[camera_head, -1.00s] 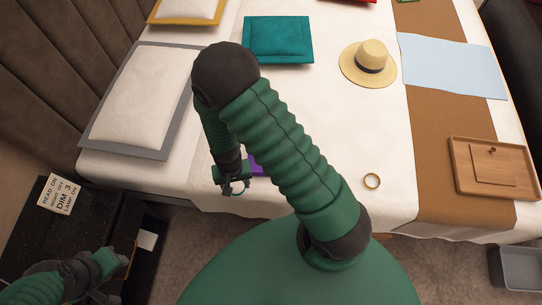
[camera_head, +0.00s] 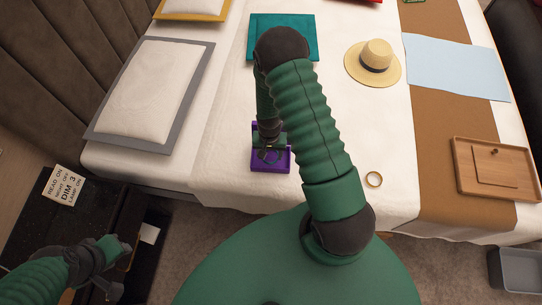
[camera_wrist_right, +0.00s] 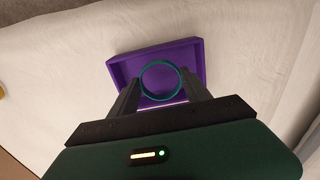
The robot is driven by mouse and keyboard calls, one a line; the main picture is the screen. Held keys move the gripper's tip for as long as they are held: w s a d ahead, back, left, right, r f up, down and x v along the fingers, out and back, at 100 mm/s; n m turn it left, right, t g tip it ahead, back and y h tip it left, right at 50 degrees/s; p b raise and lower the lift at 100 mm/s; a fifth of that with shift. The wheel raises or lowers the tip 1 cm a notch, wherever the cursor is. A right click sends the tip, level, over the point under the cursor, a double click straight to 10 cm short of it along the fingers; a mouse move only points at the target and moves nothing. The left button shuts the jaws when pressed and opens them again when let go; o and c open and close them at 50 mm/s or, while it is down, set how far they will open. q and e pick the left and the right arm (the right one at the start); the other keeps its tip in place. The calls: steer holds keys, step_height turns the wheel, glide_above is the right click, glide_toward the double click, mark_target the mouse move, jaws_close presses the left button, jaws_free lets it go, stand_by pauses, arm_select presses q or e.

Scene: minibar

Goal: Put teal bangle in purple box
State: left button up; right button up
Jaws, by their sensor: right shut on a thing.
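The purple box (camera_head: 284,167) sits on the white bed near its front edge and is a shallow open tray. It also shows in the right wrist view (camera_wrist_right: 193,51). My right gripper (camera_head: 268,155) is over the box, and the wrist view shows its fingers (camera_wrist_right: 160,97) shut on the teal bangle (camera_wrist_right: 144,75). The bangle appears over the box's interior; I cannot tell how high it is above the floor of the box. My left gripper (camera_head: 118,268) is at the lower left by the dark nightstand, and its jaw state is unclear.
A white pillow (camera_head: 148,88) is at left. White sheet around the box is clear.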

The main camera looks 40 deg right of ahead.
mark_target(271, 157)
steer(key=shift+w+d, duration=0.1)
steer(key=shift+d, duration=0.05)
step_height(271, 157, down, 4)
steer(key=shift+r, duration=0.25)
steer(key=shift+d+f, duration=0.1)
steer(key=shift+d, duration=0.15)
steer(key=o, duration=1.2)
steer(key=shift+o, duration=1.3)
steer(key=shift+a, duration=0.15)
